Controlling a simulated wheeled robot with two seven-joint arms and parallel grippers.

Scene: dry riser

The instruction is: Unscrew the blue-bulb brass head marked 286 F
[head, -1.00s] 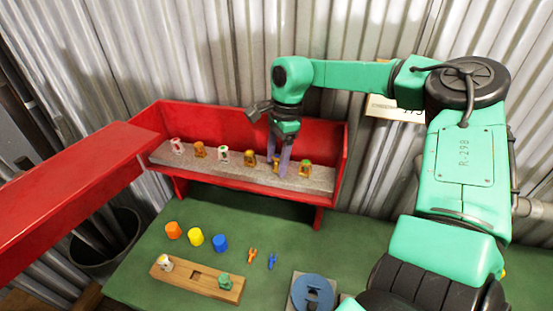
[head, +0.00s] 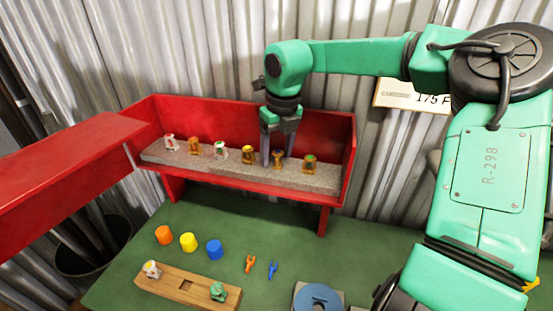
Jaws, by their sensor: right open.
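Several sprinkler heads stand in a row on the grey slab in the red rack. The blue-bulb brass head (head: 278,154) is second from the right; no 286 F marking is legible. My right gripper (head: 277,160) points down over it with open jaws, one finger at each side of the head in the picture. I cannot tell whether the fingers touch it. A brass head with a yellow bulb (head: 248,154) stands just left of the fingers, and one with a green bulb (head: 311,164) stands to the right. My left gripper is not in view.
The red rack (head: 230,112) has a back wall and side walls around the row. On the green table (head: 200,215) are orange (head: 165,235), yellow (head: 188,242) and blue (head: 214,250) caps, small wrenches (head: 250,264) and a wooden holder (head: 185,287). A sign (head: 412,97) reads 175 F.

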